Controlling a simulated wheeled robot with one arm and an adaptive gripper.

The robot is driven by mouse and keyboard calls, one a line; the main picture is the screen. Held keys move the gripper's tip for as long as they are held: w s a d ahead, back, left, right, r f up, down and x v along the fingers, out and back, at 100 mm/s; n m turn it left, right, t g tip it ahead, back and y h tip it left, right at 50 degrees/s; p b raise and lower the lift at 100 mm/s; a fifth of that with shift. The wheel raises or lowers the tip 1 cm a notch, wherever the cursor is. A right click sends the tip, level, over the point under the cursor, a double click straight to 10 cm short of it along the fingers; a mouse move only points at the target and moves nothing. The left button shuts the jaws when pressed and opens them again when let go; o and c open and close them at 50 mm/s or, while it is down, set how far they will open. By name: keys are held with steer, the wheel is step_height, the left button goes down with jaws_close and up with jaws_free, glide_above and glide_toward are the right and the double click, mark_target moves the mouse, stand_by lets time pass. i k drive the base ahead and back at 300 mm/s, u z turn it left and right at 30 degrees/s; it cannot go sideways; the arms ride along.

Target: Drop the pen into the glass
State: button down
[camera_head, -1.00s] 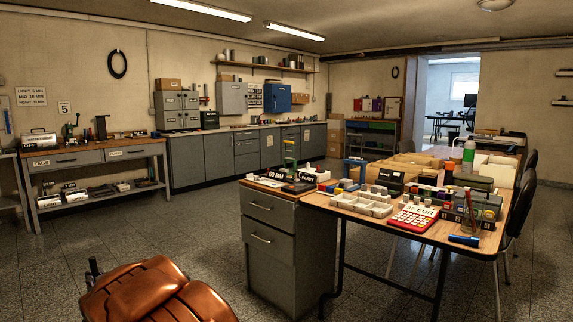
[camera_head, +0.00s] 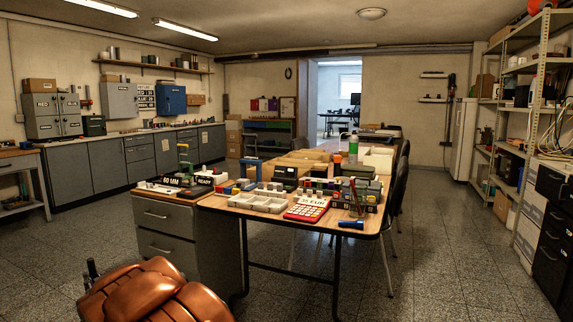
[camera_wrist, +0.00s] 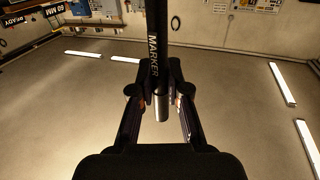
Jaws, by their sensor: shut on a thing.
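In the wrist view my gripper (camera_wrist: 160,88) is shut on a black pen (camera_wrist: 157,45) lettered "MARKER". The pen runs up out of the picture from between the fingers, and its silvery lower end shows below the grip.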

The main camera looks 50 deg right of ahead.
mark_target(360, 216)
steer(key=z, duration=1.15)
steer(key=i, duration=0.1)
steer(key=z, duration=0.05)
